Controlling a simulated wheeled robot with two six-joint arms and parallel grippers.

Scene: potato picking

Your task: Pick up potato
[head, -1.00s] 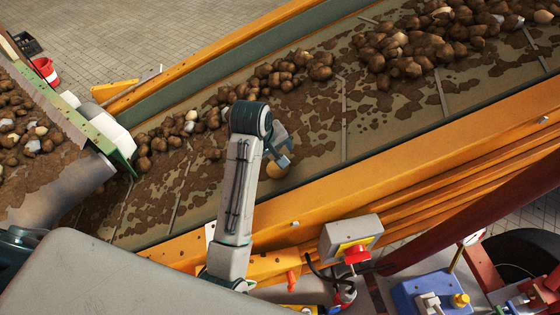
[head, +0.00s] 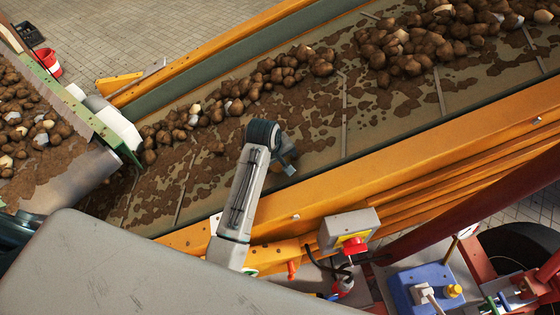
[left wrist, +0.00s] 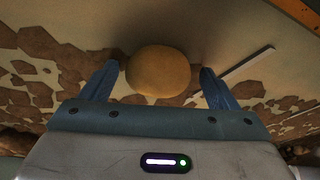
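A smooth yellow-tan potato (left wrist: 158,71) lies on the belt in the left wrist view, between the two blue fingers of my left gripper (left wrist: 160,80). A narrow gap shows on each side of it, so the fingers are open and apart from it. In the head view my left gripper (head: 288,164) is low over the dirt-streaked conveyor belt (head: 310,150), near its front edge, and this potato is hidden there. My right gripper is not in view.
Several brown potatoes (head: 410,45) lie heaped along the belt's far side. The orange side rail (head: 400,165) runs along its near edge. A control box with a red button (head: 354,244) stands below the rail. The belt right of my gripper is mostly clear.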

